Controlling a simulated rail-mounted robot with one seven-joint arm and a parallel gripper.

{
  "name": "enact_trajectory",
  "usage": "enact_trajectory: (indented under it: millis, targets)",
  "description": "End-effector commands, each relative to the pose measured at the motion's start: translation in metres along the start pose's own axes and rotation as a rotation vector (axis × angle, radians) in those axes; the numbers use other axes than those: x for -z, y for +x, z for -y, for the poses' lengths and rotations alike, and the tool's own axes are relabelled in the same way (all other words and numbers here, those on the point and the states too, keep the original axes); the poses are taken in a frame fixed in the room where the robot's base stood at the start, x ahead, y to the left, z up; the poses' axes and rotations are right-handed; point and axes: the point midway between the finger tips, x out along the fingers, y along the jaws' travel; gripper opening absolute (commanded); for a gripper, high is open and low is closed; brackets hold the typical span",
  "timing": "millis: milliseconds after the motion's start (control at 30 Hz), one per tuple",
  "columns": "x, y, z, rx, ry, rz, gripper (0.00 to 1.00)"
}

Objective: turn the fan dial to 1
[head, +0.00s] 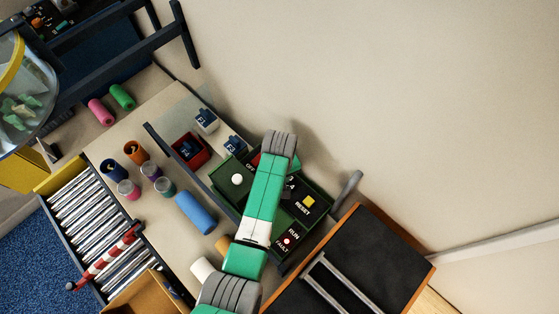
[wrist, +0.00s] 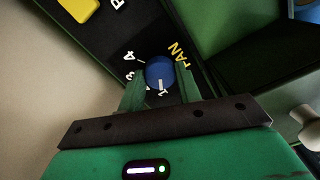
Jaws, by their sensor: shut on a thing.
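The fan dial (wrist: 157,68) is a round blue knob on the dark face of a green control panel (head: 318,207). In the wrist view, the word FAN and the figures 1, 3 and 4 show around it. A white mark on the dial's lower part points down toward the 1; whether it lines up exactly is hard to tell. My gripper (wrist: 160,86) has its two green fingers on either side of the dial, shut on it. In the head view my arm covers the dial and the fingertips.
The panel also carries a yellow RESET button (head: 309,202), a white knob (head: 237,179) and a RUN/FAULT lamp (head: 287,241). A blue roll (head: 196,212) lies to the left. A black-topped cabinet (head: 365,255) stands at the lower right, and the wall is close behind.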

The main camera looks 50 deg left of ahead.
Motion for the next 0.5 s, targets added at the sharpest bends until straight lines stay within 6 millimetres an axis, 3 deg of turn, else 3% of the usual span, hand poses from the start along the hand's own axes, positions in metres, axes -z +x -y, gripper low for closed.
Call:
enact_trajectory:
  millis: [467, 500]
  targets:
    - [0.0006, -0.0009, -0.0002, -0.001, -0.012, -0.001, 0.11]
    - [0.0006, -0.0009, -0.0002, 0.0, -0.012, -0.001, 0.4]
